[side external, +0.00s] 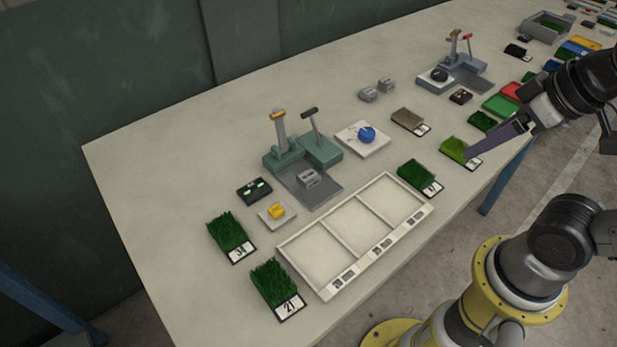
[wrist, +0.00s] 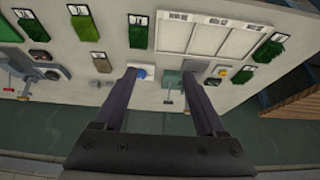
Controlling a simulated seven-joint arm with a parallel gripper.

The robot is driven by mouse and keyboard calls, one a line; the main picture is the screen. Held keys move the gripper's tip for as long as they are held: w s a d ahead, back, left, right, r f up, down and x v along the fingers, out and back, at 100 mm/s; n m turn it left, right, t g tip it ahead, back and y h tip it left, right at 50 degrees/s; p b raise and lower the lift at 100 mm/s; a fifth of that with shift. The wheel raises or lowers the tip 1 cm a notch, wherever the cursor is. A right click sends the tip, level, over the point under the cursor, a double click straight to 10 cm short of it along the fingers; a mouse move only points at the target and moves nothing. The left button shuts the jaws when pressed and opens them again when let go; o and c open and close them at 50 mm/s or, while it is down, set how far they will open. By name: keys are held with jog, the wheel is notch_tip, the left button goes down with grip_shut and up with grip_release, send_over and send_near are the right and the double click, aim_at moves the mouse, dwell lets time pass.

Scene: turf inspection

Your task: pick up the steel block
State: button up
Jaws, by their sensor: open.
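A small grey steel block (side external: 308,179) sits on the grey plate of a green lever device (side external: 318,150) in the middle of the side view. Two similar grey blocks (side external: 370,94) (side external: 386,84) stand together farther back. I cannot tell from looks which one is meant. My gripper (side external: 472,153) is at the right in the side view, high and apart from all the blocks; only one dark finger shows clearly there. In the wrist view my gripper (wrist: 160,74) has its two fingers wide apart with nothing held. I cannot make out the block surely in the wrist view.
A white three-compartment tray (side external: 348,229) lies in front of the device. Green turf samples (side external: 229,232) (side external: 272,283) (side external: 418,176) lie around it. A blue knob (side external: 367,134) on a white base and a second lever device (side external: 467,66) stand nearby. The table's left part is clear.

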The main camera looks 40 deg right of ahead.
jog(key=shift+o, duration=0.6)
